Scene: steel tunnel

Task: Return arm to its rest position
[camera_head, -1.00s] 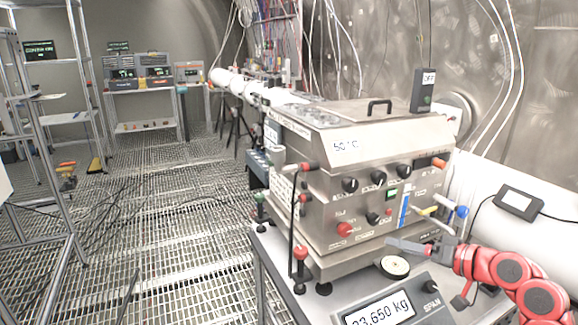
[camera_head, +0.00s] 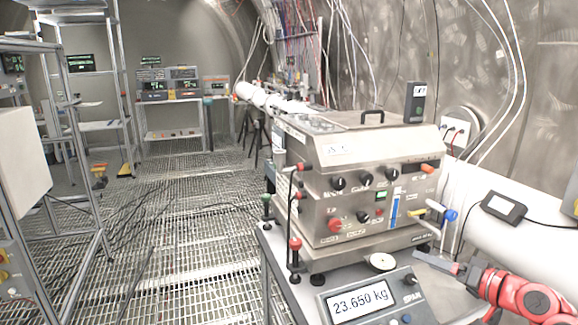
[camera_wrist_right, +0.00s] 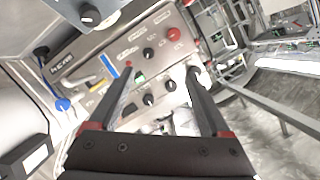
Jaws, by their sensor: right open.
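My right arm, red and dark, comes in at the lower right of the head view. Its gripper (camera_head: 437,262) is beside the front right corner of the steel machine (camera_head: 330,195), above the bench. In the right wrist view its two dark fingers (camera_wrist_right: 160,78) are spread apart with nothing held between them. Beyond them is the machine's front panel with black knobs and a red knob (camera_wrist_right: 174,34). Whether the fingers touch the machine cannot be told. My left gripper is in neither view.
A scale (camera_head: 372,300) reading 23.650 kg stands on the bench in front of the machine. A blue-tipped lever (camera_head: 450,215) and a small dark display box (camera_head: 503,207) are near the right arm. A metal rack (camera_head: 75,150) stands left; the grating floor (camera_head: 180,230) between is mostly open.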

